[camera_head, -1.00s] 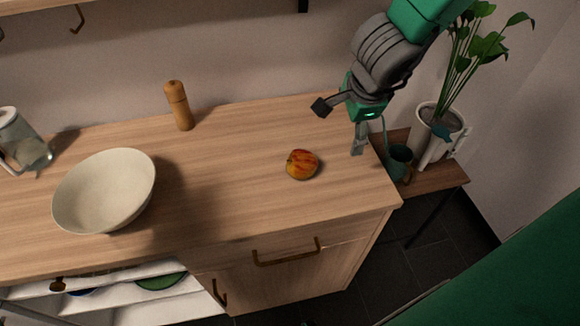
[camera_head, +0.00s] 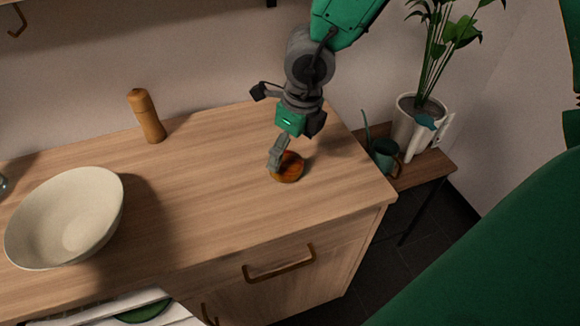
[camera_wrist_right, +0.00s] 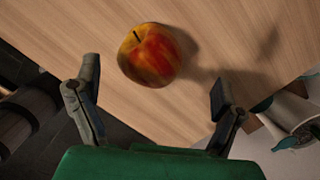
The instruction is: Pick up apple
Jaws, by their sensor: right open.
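The red and yellow apple (camera_head: 288,168) sits on the wooden counter (camera_head: 215,180), toward its right end. My right gripper (camera_head: 275,128) is above the counter at the apple, and one finger partly covers the apple in the head view. In the right wrist view the apple (camera_wrist_right: 150,54) lies ahead of the open fingers (camera_wrist_right: 153,95), a little left of the middle between them. Nothing is between the fingers. My left gripper is not in view.
A pale bowl (camera_head: 66,215) stands on the counter at the left. A wooden mill (camera_head: 147,116) stands near the wall. A potted plant (camera_head: 418,115) and a teal watering can (camera_head: 384,155) stand on a lower bench at the right. The counter's middle is clear.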

